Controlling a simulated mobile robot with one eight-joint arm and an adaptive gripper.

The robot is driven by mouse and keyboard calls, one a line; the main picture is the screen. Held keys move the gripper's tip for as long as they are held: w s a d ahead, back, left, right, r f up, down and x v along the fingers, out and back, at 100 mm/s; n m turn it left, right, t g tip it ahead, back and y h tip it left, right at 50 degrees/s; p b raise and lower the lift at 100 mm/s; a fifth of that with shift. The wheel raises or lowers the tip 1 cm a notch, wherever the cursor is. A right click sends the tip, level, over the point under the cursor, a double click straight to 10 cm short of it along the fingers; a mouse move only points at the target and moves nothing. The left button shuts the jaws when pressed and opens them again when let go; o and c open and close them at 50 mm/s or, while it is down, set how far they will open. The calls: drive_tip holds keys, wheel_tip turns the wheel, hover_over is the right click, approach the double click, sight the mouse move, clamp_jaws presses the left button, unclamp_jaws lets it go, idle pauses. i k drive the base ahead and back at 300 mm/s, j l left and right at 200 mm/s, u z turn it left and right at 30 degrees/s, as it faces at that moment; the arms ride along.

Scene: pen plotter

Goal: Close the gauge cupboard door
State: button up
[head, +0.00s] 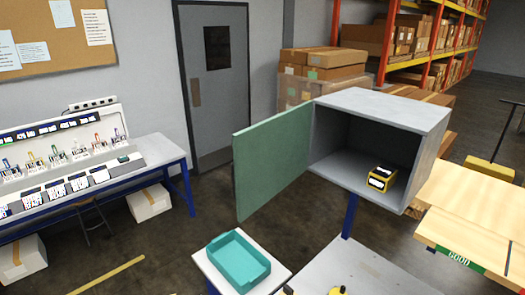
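The gauge cupboard (428,150) is a grey box on a blue post, with its front open toward me. Its green door (272,162) is hinged at the cupboard's left edge and stands wide open, swung out to the left. A yellow and black gauge (381,178) sits on the cupboard floor near the front right. My gripper is not in view.
A teal tray (226,278) stands on a small white table below the door. A grey tabletop (365,268) lies under the cupboard, with small yellow and black items at the bottom edge. A wooden bench (480,215) is close on the right.

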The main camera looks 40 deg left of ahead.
sight(271, 153)
drive_tip(key=j+u, duration=0.3)
drive_tip(key=j, duration=2.4)
